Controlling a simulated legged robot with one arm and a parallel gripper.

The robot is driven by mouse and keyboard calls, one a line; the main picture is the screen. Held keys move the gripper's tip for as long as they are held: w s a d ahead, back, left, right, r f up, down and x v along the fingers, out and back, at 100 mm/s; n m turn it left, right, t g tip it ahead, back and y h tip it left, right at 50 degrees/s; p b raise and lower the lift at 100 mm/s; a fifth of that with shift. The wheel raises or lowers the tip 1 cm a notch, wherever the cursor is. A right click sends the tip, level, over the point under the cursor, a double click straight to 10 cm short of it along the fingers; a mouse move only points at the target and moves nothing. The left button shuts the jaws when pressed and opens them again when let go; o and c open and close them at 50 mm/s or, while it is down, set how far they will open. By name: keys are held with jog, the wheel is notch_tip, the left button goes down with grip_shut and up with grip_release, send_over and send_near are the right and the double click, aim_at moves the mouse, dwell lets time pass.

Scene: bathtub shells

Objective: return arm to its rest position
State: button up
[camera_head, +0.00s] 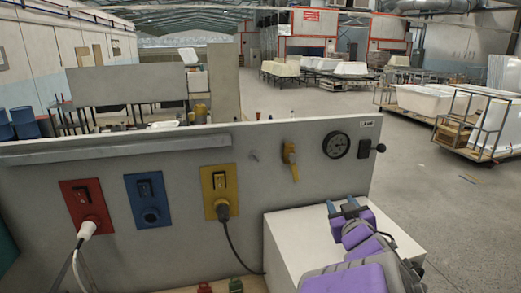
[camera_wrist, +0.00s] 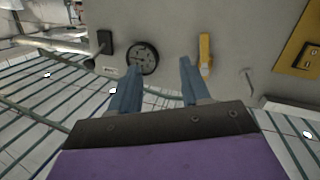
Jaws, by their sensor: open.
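My gripper (camera_head: 346,205) shows at the lower right of the head view, at the end of my purple and grey arm. Its two blue fingers point away from my body, towards the grey panel (camera_head: 305,180). In the wrist view my gripper (camera_wrist: 155,85) has its fingers apart with nothing between them. The arm is folded low, in front of a white box-like block (camera_head: 285,235). I cannot tell whether the arm touches the block.
The panel carries red (camera_head: 87,205), blue (camera_head: 148,200) and yellow (camera_head: 219,190) socket units, a yellow handle (camera_head: 290,160) and a round gauge (camera_head: 336,145). Plugs with cables sit in the red and yellow units.

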jog(key=s+d+f+m+g+h+b, duration=0.1)
jog(key=s+d+f+m+g+h, duration=0.35)
jog(key=s+f+g, duration=0.6)
jog(key=s+a+f+g+y, duration=0.2)
jog(key=s+a, duration=0.2)
jog(key=s, duration=0.5)
jog(key=s+a+f+n+g+y+b, duration=0.1)
jog(key=s+a, duration=0.4)
jog(key=s, duration=0.5)
jog(key=s+a+f+n+g+y, duration=0.1)
jog(key=s+a+g, duration=0.4)
jog(key=s, duration=0.5)
notch_tip(320, 180, down, 3)
jog(key=shift+s+a+r+y+b, duration=0.15)
jog(key=shift+y+b, duration=0.25)
jog(key=shift+y, duration=0.45)
